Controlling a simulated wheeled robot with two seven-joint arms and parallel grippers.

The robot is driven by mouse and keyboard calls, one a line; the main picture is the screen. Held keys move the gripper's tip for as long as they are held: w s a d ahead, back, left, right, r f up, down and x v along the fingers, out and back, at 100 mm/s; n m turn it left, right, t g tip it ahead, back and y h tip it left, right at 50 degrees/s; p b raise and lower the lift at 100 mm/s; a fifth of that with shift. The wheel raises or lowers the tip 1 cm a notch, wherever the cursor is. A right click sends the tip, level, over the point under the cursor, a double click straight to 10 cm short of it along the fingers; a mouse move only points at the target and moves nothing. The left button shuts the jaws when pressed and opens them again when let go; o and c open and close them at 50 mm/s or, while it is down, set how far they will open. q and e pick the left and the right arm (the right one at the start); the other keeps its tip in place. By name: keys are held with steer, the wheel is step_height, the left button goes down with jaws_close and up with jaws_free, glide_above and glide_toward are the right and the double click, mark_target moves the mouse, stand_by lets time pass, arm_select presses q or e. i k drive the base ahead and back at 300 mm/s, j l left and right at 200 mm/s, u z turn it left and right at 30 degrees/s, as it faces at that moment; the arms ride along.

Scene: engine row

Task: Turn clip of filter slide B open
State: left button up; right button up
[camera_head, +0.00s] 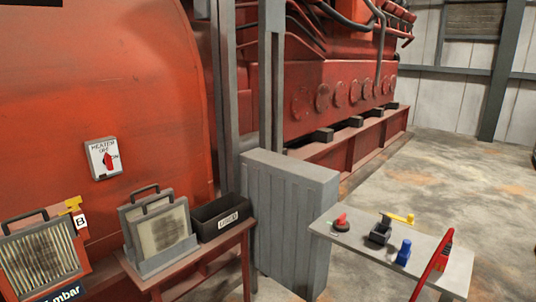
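Filter slide B (40,258) is at the lower left, a framed, dirty pleated panel with a dark handle on top. A white label with the letter B (80,221) is beside its upper right corner. A yellow clip (71,205) sits at that corner, just above the label. It appears to reach over the top edge of the frame, but its exact turn is hard to tell at this size. Neither of my grippers is in view, and nothing is seen touching the clip or the slide.
A red-brown table (205,255) holds upright filter panels (160,232) and a black labelled bin (222,217). A white heater switch box (103,158) is above. A grey cabinet (290,215) stands centrally. A grey bench (375,255) at right carries small red, black-yellow and blue items.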

mark_target(74, 202)
steer(key=u, duration=1.3)
